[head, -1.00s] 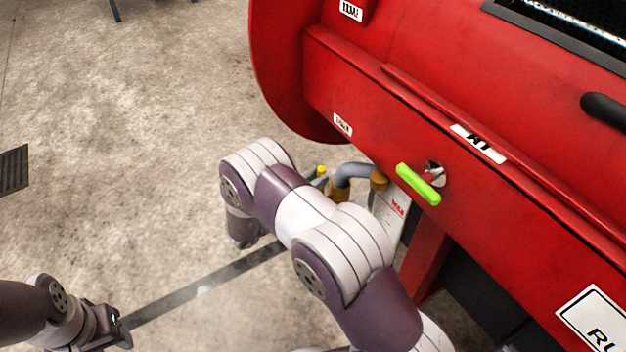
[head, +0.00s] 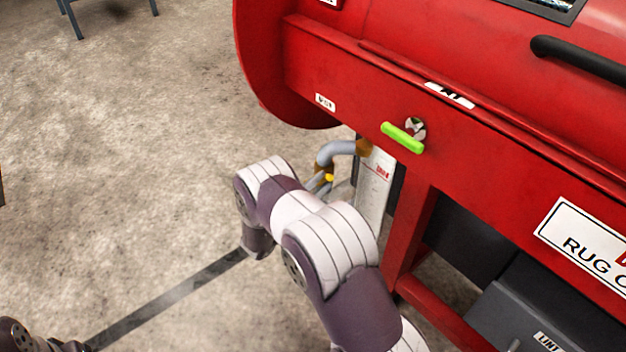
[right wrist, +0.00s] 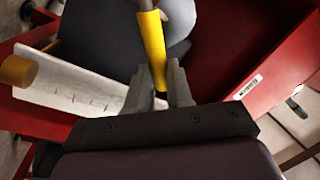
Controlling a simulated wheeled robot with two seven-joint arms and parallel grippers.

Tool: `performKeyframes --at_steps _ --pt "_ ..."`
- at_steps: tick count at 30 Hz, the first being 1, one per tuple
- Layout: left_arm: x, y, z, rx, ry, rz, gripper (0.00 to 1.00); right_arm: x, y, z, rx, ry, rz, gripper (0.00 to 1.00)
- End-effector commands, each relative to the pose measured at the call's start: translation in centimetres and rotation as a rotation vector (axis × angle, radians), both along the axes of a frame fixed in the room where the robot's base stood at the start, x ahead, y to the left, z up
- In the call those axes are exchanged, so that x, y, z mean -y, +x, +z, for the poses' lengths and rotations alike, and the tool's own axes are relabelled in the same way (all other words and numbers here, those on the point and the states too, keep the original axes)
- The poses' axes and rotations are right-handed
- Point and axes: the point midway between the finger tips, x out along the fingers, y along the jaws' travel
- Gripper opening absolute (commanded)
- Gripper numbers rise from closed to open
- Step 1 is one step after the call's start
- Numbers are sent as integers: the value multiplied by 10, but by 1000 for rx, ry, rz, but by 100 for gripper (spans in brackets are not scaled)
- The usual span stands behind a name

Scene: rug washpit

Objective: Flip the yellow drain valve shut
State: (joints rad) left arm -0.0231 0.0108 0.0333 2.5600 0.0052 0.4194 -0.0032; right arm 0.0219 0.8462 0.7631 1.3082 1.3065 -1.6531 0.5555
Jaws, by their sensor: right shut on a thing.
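The yellow drain valve handle (head: 328,178) shows as a small piece beside the lower end of a grey bent pipe (head: 334,151), under the red machine. In the right wrist view the yellow handle (right wrist: 151,45) runs up from between the fingers of my right gripper (right wrist: 158,86), which is shut on it. My right arm hides much of the area around the valve in the head view. The valve body and its exact angle are not clear. My left gripper (head: 62,346) is only partly in view at the bottom left corner, with its jaws cut off.
The red machine (head: 480,150) fills the right side, with a lime green handle (head: 403,138) on its front. A white labelled panel (head: 374,190) hangs behind the pipe, near a red leg (head: 408,238). A dark grey box (head: 535,310) stands lower right. Concrete floor at left is open.

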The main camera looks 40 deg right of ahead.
Motion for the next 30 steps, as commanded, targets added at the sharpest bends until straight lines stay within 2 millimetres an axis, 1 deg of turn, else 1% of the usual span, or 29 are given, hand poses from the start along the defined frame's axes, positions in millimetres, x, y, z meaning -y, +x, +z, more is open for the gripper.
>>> performKeyframes --at_steps 1,9,18,24,30 --pt "0 0 -4 0 0 0 43 0 -3 -7 36 3 0 0" --pt "0 0 -19 0 0 0 43 1 -17 -30 293 22 0 0" --pt "0 0 -38 0 0 0 43 1 -25 -54 549 43 0 0" --pt "0 0 -47 0 0 0 43 1 -27 -66 675 53 0 0" --pt "0 0 -53 0 0 0 43 1 -27 -73 753 59 0 0"
